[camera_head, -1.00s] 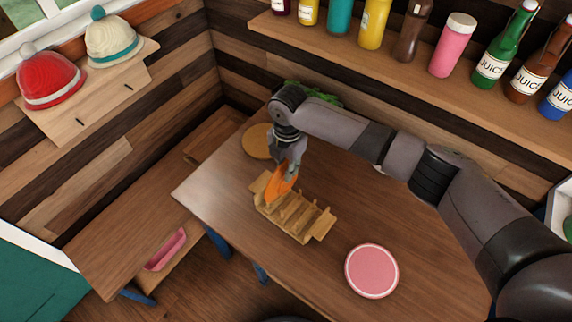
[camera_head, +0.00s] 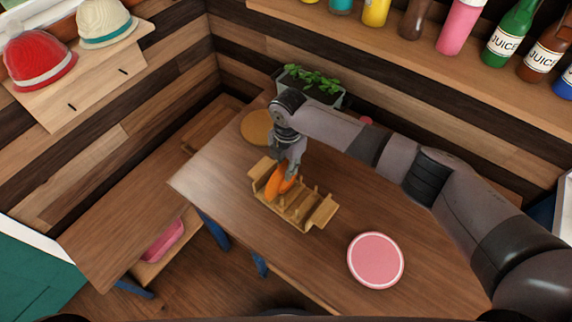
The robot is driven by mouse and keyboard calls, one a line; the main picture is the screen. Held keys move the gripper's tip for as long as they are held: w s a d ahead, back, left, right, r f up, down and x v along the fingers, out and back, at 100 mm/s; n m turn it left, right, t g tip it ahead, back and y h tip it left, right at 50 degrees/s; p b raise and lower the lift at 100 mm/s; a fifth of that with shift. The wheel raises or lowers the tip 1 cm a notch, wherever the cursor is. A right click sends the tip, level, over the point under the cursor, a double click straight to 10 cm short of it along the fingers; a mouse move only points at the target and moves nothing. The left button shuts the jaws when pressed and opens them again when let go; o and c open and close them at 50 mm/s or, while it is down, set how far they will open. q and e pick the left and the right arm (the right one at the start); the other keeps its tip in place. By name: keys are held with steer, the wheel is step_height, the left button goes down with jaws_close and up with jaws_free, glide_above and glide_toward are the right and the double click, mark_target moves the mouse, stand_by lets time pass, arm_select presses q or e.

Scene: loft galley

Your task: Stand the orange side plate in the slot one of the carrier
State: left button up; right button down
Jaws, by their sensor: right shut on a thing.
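The wooden carrier (camera_head: 323,212) stands on the table, with upright pegs between its two raised ends. The orange side plate (camera_head: 279,182) is seen nearly edge-on at the carrier's left end, between the end piece and the pegs. My right gripper (camera_head: 287,163) points down from above and is shut on the plate's upper part. The plate's lower edge is down among the carrier's parts; I cannot tell whether it touches the bottom. The fingers hide part of the plate. My left gripper is out of view.
A pink plate (camera_head: 376,260) lies flat on the table to the carrier's right. A round tan disc (camera_head: 257,127) lies behind it. A planter (camera_head: 312,84) stands at the back by the wall. Table left of the carrier is clear.

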steer(key=shift+f, duration=0.1)
steer(key=c, duration=1.4)
jaws_free()
step_height(320, 180, up, 12)
steer(key=shift+d, duration=0.15)
